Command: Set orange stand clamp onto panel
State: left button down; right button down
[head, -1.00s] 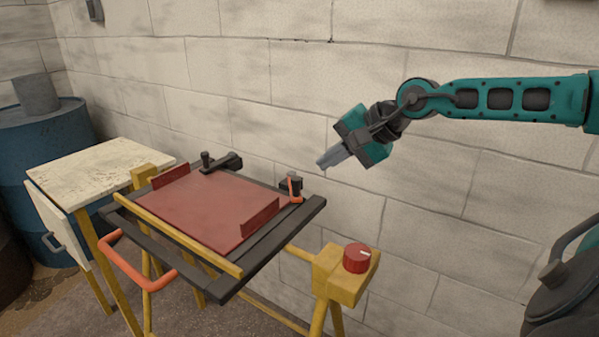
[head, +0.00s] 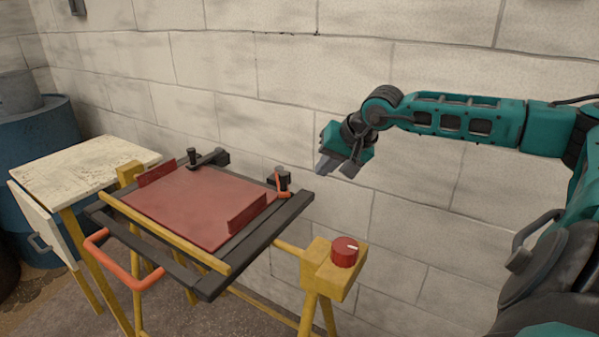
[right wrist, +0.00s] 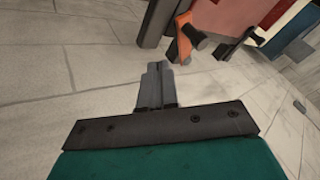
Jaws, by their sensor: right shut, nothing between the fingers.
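The orange stand clamp (head: 282,186) is a dark block with an orange lever at the back right corner of the bench frame. Its orange lever (right wrist: 182,38) also shows in the right wrist view, just beyond the fingertips. The red panel (head: 190,208) lies flat in the dark frame, with a raised red flange at its left and right. My right gripper (head: 325,168) is shut and empty, in the air to the right of the clamp and a little above it, apart from it. In the right wrist view its fingers (right wrist: 155,80) are together. My left gripper is not in view.
A second dark clamp (head: 208,158) sits at the back left of the frame. A yellow bar (head: 165,232) crosses the front. A red knob (head: 344,251) tops the yellow post at right. A white side table (head: 85,170) and blue barrel (head: 45,140) stand left. The block wall is close behind.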

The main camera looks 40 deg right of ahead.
aim_at(281, 174)
jog(key=w+a+f, duration=0.1)
jog(key=w+p, duration=0.1)
jog(key=w, duration=0.1)
jog(key=w+a+f, duration=0.1)
jog(key=shift+w+a+f, duration=0.3)
jog(key=shift+w+f, duration=0.05)
jog(key=shift+w, duration=0.05)
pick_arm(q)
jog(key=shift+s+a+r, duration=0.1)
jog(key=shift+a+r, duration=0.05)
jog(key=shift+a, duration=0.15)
pick_arm(e)
jog(key=shift+w+a, duration=0.1)
jog(key=shift+w, duration=0.05)
